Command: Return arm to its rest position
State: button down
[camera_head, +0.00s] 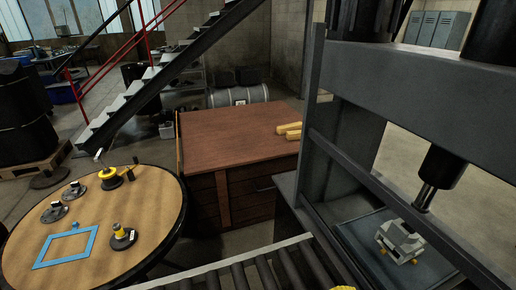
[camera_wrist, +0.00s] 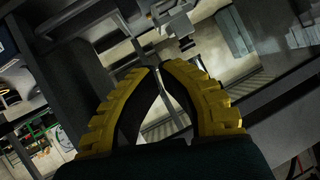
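My gripper (camera_wrist: 156,69) shows in the wrist view with two ridged yellow fingers. They curve inward and their tips come together, with nothing seen between them. A small yellow piece at the bottom edge of the head view, over the rollers, looks like part of my gripper; the rest of the arm is out of that view. A grey metal part (camera_head: 400,242) sits on the press bed, below the dark press ram (camera_head: 440,168). A grey metal part also shows beyond the fingertips in the wrist view (camera_wrist: 176,20).
The press frame (camera_head: 312,110) stands at right, close to the roller conveyor (camera_head: 262,274). A round table (camera_head: 140,205) at left carries several small parts and a blue square frame (camera_head: 66,248). A wooden bench (camera_head: 225,140) with yellow pieces (camera_head: 288,129) stands behind. Stairs (camera_head: 150,85) rise beyond.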

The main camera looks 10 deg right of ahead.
jog(key=w+a+r+n+t+y, duration=0.3)
jog(key=a+r+t, duration=0.15)
jog(key=r, duration=0.35)
jog(key=w+a+r+n+t+y, duration=0.2)
jog(key=w+a+r+n+t, duration=0.15)
jog(key=r+t, duration=0.3)
jog(key=s+a+r+n+t+y, duration=0.2)
jog(key=a+r+n+t+y, duration=0.15)
jog(key=r, duration=0.25)
jog(key=s+a+r+n+t+y, duration=0.3)
jog(key=a+r+n, duration=0.2)
jog(key=r, duration=0.2)
notch_tip(320, 180, up, 33)
jog(key=n+p, duration=0.1)
jog(key=p, duration=3.2)
jog(key=shift+w, duration=0.25)
